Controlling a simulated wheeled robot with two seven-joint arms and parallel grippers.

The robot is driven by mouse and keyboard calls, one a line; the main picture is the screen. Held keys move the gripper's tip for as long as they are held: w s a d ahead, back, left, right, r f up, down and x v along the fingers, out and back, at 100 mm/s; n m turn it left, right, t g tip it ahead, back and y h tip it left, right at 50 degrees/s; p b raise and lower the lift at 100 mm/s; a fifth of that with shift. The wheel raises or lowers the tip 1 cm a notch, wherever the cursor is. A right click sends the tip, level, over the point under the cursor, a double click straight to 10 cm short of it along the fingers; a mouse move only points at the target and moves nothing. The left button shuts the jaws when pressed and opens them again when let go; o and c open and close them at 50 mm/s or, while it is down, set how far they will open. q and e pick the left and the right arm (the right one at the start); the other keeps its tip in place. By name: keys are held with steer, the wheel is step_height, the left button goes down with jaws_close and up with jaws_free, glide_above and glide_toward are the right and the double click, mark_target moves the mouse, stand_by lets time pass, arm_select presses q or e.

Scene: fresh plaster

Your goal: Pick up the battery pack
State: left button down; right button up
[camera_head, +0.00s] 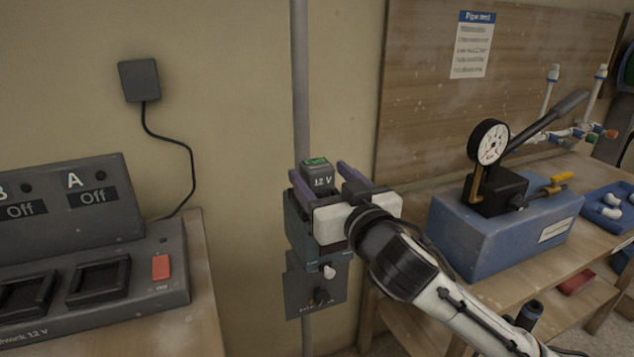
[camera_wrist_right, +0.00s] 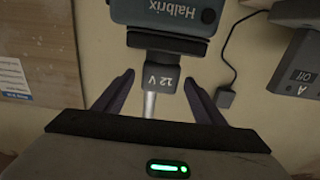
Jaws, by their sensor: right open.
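The battery pack appears to be the dark grey block marked 12 V (camera_head: 318,179), with a green patch on top. It stands upright on a teal body (camera_head: 299,232) in front of the wall pole; I cannot tell whether they are one piece. The right wrist view shows the 12 V block (camera_wrist_right: 166,80) and the teal body marked Halbrix (camera_wrist_right: 170,12), upside down. My right gripper (camera_head: 318,172) is open, its purple fingers on either side of the block. In the right wrist view the gripper (camera_wrist_right: 160,80) shows gaps between both fingers and the block. My left gripper is out of view.
A grey plate with a knob (camera_head: 316,290) is below the teal body on the pole (camera_head: 301,90). A grey charger (camera_head: 130,290) with two wells and Off displays stands left. A blue pump box with a gauge (camera_head: 500,235) stands on the right bench.

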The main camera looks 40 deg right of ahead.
steer(key=shift+x, duration=1.45)
steer(key=c, duration=1.3)
steer(key=shift+c, duration=0.4)
steer(key=shift+r, duration=0.15)
